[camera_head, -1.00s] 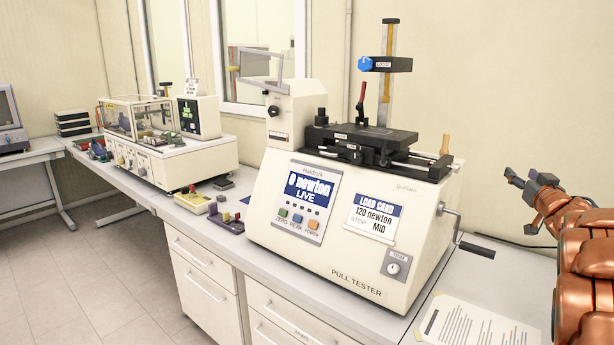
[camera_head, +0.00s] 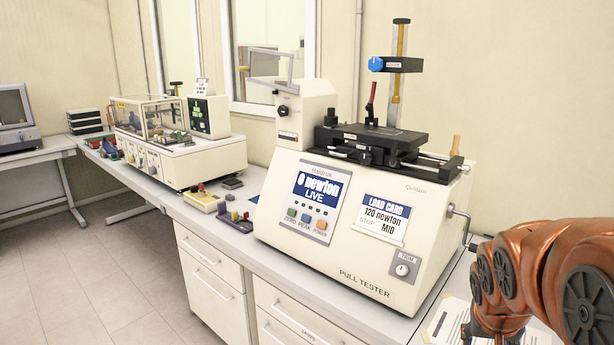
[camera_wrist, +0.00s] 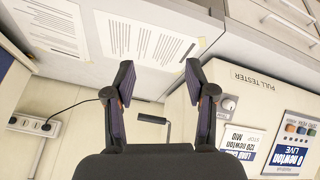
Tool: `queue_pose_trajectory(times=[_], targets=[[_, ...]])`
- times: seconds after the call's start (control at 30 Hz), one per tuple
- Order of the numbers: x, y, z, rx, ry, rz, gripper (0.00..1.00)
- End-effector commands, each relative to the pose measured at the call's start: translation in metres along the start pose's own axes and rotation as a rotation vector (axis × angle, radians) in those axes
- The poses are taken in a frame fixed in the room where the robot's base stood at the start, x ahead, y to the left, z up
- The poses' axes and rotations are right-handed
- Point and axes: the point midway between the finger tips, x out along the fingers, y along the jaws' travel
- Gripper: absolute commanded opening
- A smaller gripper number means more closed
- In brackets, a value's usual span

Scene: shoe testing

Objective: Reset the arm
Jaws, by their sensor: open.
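My copper arm is at the lower right of the head view, and my gripper is hidden there. In the wrist view my gripper (camera_wrist: 158,75) is open, with its two dark fingers wide apart and nothing between them. Behind the fingers are the bench top and a printed sheet (camera_wrist: 150,42). The pull tester (camera_head: 345,270) stands on the bench to the left of my arm in the head view. In the wrist view its front, upside down, is right of the fingers, and its crank (camera_wrist: 152,120) shows between them.
A second sheet (camera_wrist: 50,25) and a wall socket strip (camera_wrist: 33,124) are at the left in the wrist view. A boxed test machine (camera_head: 165,150) and small coloured blocks (camera_head: 235,219) are farther left on the bench. Open floor (camera_head: 90,280) lies at the left.

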Motion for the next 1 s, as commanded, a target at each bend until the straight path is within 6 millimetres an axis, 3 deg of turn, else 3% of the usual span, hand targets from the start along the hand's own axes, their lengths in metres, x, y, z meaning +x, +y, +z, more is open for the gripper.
queue_pose_trajectory(times=[0.2,0.3,0.43,0.6,1.0], targets=[[-0.027,-0.038,0.124,-0.171,-0.28,-0.099,0.55],[-0.043,-0.048,0.173,-0.25,-0.387,-0.142,0.55],[-0.058,-0.054,0.22,-0.33,-0.497,-0.183,0.55],[-0.068,-0.056,0.244,-0.377,-0.554,-0.206,0.55],[-0.069,-0.056,0.245,-0.378,-0.558,-0.207,0.55]])
